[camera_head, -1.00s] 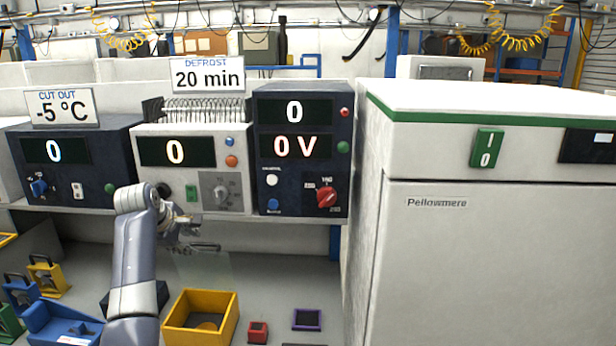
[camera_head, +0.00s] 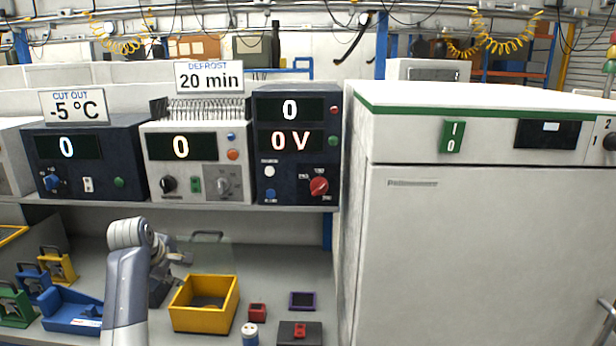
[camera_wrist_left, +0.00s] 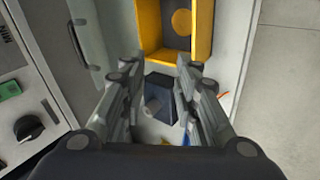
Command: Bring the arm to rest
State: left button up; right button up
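My left arm (camera_head: 126,280) rises from the bottom left in the head view, and its gripper (camera_head: 178,258) hangs over the bench, left of the yellow bin. In the left wrist view the two fingers of my left gripper (camera_wrist_left: 158,95) are apart with nothing held between them. A dark box (camera_wrist_left: 160,88) lies below and beyond the fingertips; it is not touched as far as I can see. My right gripper does not show.
A yellow bin (camera_head: 233,308), a blue bin (camera_head: 70,322), and small red (camera_head: 257,312) and purple (camera_head: 301,300) trays stand on the bench. Instruments with knobs (camera_head: 195,185) line the shelf above. A large white cabinet (camera_head: 460,260) blocks the right side.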

pick_arm(q)
jog(key=s+d+f+m+g+y, duration=0.1)
jog(key=s+d+f+m+g, duration=0.15)
jog(key=s+f+m, duration=1.2)
jog(key=s+d+f+m+g, duration=0.1)
jog(key=s+d+f, duration=0.15)
jog(key=s, duration=0.85)
jog(key=s+d+f+m+h, duration=0.1)
jog(key=s+d, duration=0.3)
jog(key=s, duration=0.7)
jog(key=s+d+f+m+g, duration=0.1)
jog(key=s+d+f+m, duration=0.15)
jog(key=s, duration=0.85)
notch_tip(320, 180, down, 26)
jog(key=s, duration=0.1)
jog(key=s+a+f+g+b, duration=0.1)
jog(key=s+a+f+g, duration=0.1)
jog(key=s+f, duration=1.5)
jog(key=shift+s+f+n, duration=0.25)
jog(key=shift+f+n, duration=0.05)
